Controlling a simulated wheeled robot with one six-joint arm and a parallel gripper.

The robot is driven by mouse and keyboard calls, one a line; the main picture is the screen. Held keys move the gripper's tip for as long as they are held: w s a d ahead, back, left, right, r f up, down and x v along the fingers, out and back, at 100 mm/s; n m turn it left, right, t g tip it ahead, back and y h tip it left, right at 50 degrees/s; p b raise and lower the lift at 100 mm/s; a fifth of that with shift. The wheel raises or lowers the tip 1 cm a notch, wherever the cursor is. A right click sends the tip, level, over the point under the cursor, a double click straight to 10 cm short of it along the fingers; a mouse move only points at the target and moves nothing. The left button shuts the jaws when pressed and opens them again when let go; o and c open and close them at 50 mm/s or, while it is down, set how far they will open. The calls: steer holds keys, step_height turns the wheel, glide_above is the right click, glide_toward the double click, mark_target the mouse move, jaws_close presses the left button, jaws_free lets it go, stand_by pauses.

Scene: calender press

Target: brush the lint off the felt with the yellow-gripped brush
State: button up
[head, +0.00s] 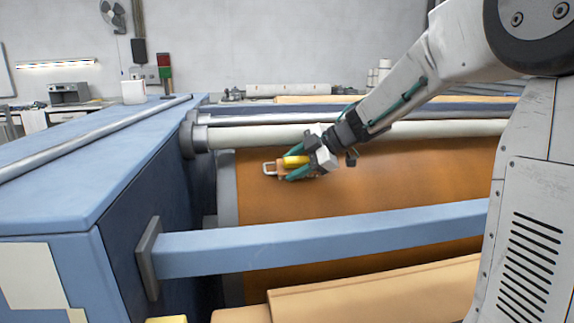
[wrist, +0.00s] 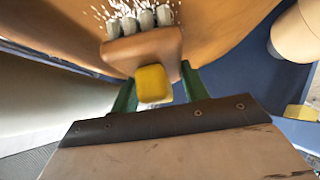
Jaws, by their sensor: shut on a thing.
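The brush has a yellow grip (head: 296,161) and sits between the green fingers of my gripper (head: 290,164). In the wrist view the yellow grip (wrist: 153,84) is between the fingers, and the brush's tan block (wrist: 142,50) with several pale bristle tufts (wrist: 140,22) points away. The orange-brown felt (head: 400,175) covers the big roll; it also shows in the wrist view (wrist: 215,25). White specks, which look like lint (wrist: 97,12), show around the tufts. I cannot tell whether the bristles touch the felt.
A blue rail (head: 320,238) crosses in front of the felt. A blue machine housing (head: 90,165) stands at left. A pale roller (head: 260,135) runs along behind the brush. Tan rolls or boards (head: 390,292) lie at the front.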

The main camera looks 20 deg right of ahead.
mark_target(271, 173)
steer(key=shift+s+d, duration=0.25)
steer(key=shift+d, duration=1)
steer(key=shift+s+d, duration=0.25)
steer(key=shift+d, duration=1.05)
steer(key=shift+s+d, duration=0.25)
steer(key=shift+d, duration=1)
steer(key=shift+w+a, duration=0.15)
steer(key=shift+a, duration=0.8)
steer(key=shift+w+a, duration=0.15)
steer(key=shift+a, duration=0.75)
steer(key=shift+w+a+f, duration=0.1)
steer(key=shift+w+a, duration=0.25)
steer(key=shift+a, duration=1.3)
steer(key=shift+w+a+f, duration=0.1)
steer(key=shift+w+a, duration=0.25)
steer(key=shift+a, duration=1.3)
steer(key=shift+w+a, duration=0.35)
steer(key=shift+a, duration=1.3)
steer(key=s+r, duration=0.3)
steer(key=r, duration=0.2)
steer(key=shift+a, duration=0.3)
steer(key=shift+s, duration=0.1)
steer(key=shift+s+a+r, duration=0.1)
steer(key=shift+s+r, duration=0.35)
steer(key=shift+r, duration=0.2)
steer(key=shift+s+a+r, duration=0.1)
steer(key=shift+s+r, duration=0.3)
steer(key=shift+r, duration=0.2)
